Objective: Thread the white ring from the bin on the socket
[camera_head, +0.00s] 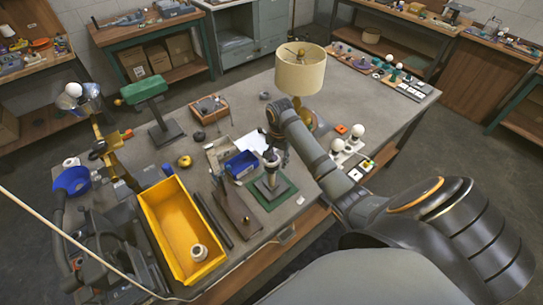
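A white ring-shaped part (199,252) lies in the near end of the yellow bin (157,213), at the front left of the table. A stand with a dark upright and pale top, which looks like the socket (271,178), stands upright on a green mat (284,196) at mid table. My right gripper (273,154) comes down right at the top of this stand. It is small and partly hidden by my arm, so I cannot tell its opening or whether it touches. Dark parts of my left arm show left of the bin; its fingertips cannot be made out.
A blue box (241,164) and a brown flat piece (235,209) lie left of the mat. A shaded lamp (300,72) stands behind my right arm. White bulbs (357,131) stand at the right. A pale cord crosses the lower left.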

